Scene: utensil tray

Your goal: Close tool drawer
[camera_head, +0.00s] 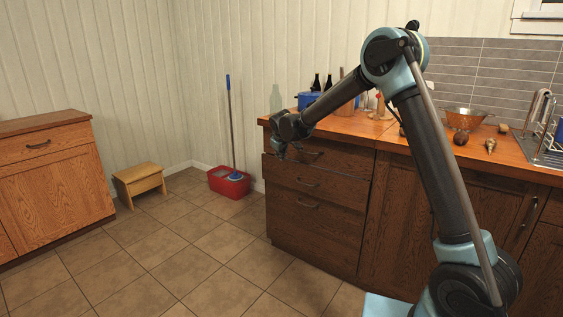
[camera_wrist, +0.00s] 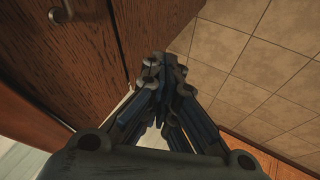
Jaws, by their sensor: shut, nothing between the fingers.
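The drawer unit is the left end of the brown wooden counter in the head view. Its top drawer (camera_head: 338,160) has a dark handle and sits just under the worktop. It looks flush or only slightly out; I cannot tell exactly. My gripper (camera_head: 281,153) is in front of the top drawer's left end and hides part of it. In the wrist view my gripper's fingers (camera_wrist: 160,88) are shut and empty. A wooden front (camera_wrist: 95,50) with a metal handle (camera_wrist: 68,12) lies to their left. Whether the fingertips touch the wood is unclear.
Lower drawers (camera_head: 310,221) look shut. Bottles, a blue pot (camera_head: 308,101) and a colander (camera_head: 466,118) stand on the worktop. A red bucket (camera_head: 229,183) with a mop, a stool (camera_head: 140,183) and a cabinet (camera_head: 48,185) stand left. The tiled floor between is clear.

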